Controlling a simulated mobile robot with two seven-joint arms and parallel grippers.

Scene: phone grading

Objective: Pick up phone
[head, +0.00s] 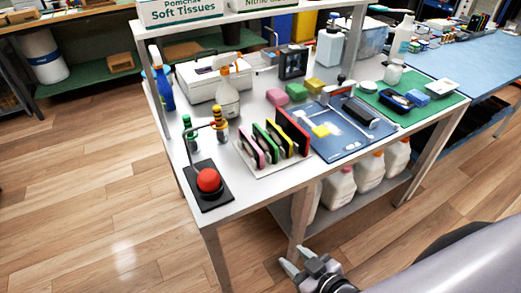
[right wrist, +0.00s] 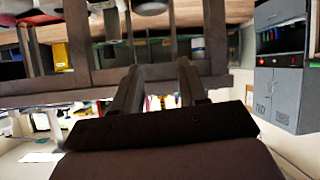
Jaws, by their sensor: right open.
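Several dark phones stand on edge in a white rack (head: 246,162) near the front of the table, with pink, green, yellow and red edges showing; the red-edged phone (head: 292,134) is the rightmost. A separate dark, flat object (head: 361,112) lies on the blue mat (head: 345,145); I cannot tell if it is a phone. My right gripper (head: 288,262) is open and empty, low in front of the table and well apart from the rack. Its two spread fingers also show in the right wrist view (right wrist: 158,80), with nothing between them. My left gripper is out of view.
Spray bottles (head: 227,95) and a white box stand behind the rack. White jugs (head: 339,190) fill the lower shelf. Wooden floor (head: 110,220) is clear at left.

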